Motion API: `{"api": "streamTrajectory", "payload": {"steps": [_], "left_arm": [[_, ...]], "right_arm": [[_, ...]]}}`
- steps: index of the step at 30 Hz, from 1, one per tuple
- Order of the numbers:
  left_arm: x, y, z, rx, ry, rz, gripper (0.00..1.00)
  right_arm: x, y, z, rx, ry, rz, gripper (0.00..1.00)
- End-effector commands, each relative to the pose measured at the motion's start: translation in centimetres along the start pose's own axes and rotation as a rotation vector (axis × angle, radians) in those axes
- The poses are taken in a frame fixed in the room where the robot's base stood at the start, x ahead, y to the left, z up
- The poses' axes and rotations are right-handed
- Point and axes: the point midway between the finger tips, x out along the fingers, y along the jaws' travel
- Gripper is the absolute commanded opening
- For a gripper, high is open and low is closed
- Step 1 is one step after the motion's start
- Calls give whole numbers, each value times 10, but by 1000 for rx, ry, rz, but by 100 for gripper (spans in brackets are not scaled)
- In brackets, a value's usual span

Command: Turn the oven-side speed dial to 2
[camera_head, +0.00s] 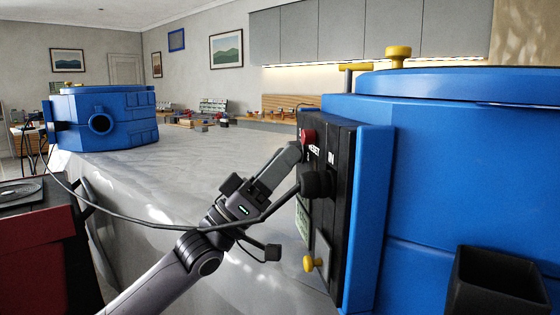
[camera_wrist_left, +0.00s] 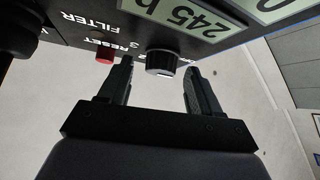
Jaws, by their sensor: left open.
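The speed dial (camera_wrist_left: 161,62) is a small black knob with a pale face on the black control panel (camera_head: 345,200) of the blue oven (camera_head: 460,180). In the left wrist view it sits between the two fingertips of my left gripper (camera_wrist_left: 158,75), with gaps showing at both sides. The fingers are open and hold nothing. In the head view my left gripper (camera_head: 285,163) reaches up to the panel's left side, and the dial is not visible there. The dial's pointer is too small to read. A "3" is printed near it. My right gripper is not in view.
A red reset button (camera_wrist_left: 105,55) is close to one finger, and it also shows in the head view (camera_head: 308,136). A display reading 245 h (camera_wrist_left: 190,18) adjoins the dial. A black plug (camera_head: 316,183) with a cable and a yellow knob (camera_head: 312,263) protrude from the panel.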

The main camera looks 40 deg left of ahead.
Motion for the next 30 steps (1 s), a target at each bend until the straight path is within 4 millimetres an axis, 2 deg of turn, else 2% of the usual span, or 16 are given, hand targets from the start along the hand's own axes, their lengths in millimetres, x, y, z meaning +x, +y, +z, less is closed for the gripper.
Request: {"api": "streamTrajectory", "payload": {"steps": [6,7,9,12,23,30], "left_arm": [[0,0,0,0,0,-1,64],[0,0,0,0,0,-1,57],[0,0,0,0,0,-1,34],[0,0,0,0,0,-1,7],[-1,-2,1,35,-1,32,8],[-1,-5,0,141,-1,137,8]], "right_arm": [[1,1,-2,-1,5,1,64],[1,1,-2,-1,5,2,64],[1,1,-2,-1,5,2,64],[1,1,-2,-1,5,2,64],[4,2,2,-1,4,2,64],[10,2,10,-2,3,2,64]]}}
